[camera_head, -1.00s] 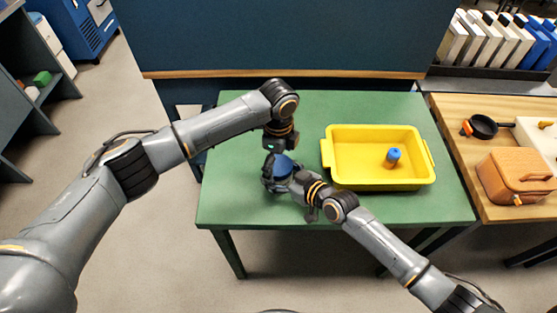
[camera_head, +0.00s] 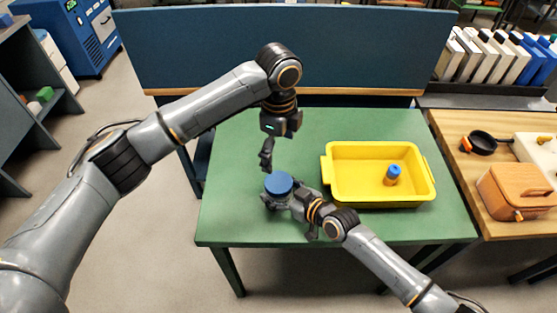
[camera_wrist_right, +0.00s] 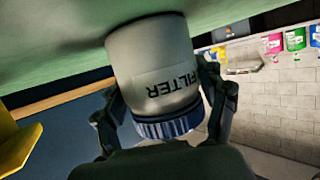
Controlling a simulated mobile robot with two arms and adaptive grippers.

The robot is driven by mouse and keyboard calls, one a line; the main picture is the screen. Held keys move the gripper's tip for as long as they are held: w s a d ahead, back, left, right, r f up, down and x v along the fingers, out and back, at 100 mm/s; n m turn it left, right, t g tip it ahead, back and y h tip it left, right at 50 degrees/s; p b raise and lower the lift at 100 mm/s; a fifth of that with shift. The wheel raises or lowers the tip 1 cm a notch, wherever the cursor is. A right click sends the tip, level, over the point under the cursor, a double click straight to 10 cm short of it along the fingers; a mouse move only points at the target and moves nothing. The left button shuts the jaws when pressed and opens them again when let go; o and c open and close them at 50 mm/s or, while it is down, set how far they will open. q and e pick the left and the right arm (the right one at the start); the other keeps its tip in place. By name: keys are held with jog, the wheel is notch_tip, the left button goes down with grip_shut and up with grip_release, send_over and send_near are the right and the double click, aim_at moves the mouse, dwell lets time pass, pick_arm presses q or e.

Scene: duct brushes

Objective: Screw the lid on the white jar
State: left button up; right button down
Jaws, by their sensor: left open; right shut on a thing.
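The white jar (camera_wrist_right: 155,60) stands on the green table; in the right wrist view it appears upside down, with the word FILTER on its side. The blue ribbed lid (camera_head: 278,184) sits on the jar's mouth and also shows in the right wrist view (camera_wrist_right: 168,127). How tight it is I cannot tell. My right gripper (camera_head: 278,200) is shut around the jar, with a finger on each side in the wrist view. My left gripper (camera_head: 267,158) is open, pointing down, above and behind the lid, apart from it. The lid and right gripper mostly hide the jar in the head view.
The green table (camera_head: 235,220) is clear on the left. A wooden table (camera_head: 455,130) with other items adjoins at right.

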jog(key=shift+f, duration=0.1)
jog(key=shift+c, duration=0.2)
grip_release()
jog(key=v, duration=1.2)
